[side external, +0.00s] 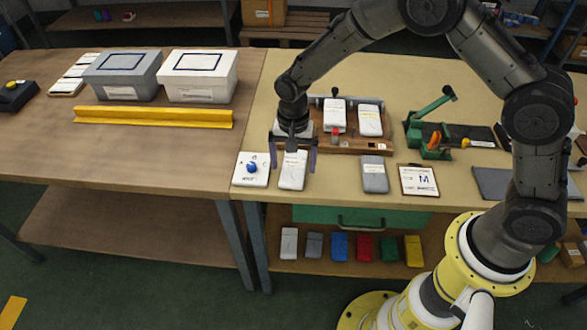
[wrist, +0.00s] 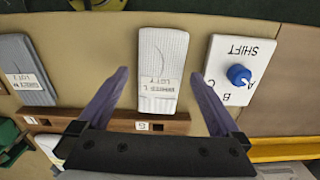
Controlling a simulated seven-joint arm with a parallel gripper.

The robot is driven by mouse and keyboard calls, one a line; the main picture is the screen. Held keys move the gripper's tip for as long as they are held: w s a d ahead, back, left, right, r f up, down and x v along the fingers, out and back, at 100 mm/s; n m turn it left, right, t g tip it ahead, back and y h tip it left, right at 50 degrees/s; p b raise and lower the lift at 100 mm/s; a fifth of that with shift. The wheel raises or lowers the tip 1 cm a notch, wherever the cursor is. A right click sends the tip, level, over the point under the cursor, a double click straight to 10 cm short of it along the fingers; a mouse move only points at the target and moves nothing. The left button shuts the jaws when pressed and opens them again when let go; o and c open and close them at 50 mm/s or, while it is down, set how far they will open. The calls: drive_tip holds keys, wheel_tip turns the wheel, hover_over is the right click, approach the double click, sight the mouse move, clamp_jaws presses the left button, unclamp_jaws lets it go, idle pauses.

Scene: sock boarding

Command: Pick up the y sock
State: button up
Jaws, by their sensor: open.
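A white ribbed folded sock (side external: 293,172) lies flat near the front edge of the right table. My gripper (side external: 293,160) points down over the white sock, open and empty. In the wrist view its fingers (wrist: 160,76) stand on either side of the white sock, apart from it.
A white SHIFT board (side external: 252,175) with a blue knob (side external: 252,167) stands close left of the white sock. A wooden rack (side external: 355,146) holding white socks lies behind. A clipboard (side external: 419,181) lies right of the grey sock. Grey and white boxes (side external: 200,88) stand far left.

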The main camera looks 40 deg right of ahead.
drive_tip(key=shift+f, duration=0.6)
drive_tip(key=c, duration=1.3)
drive_tip(key=shift+r, duration=0.1)
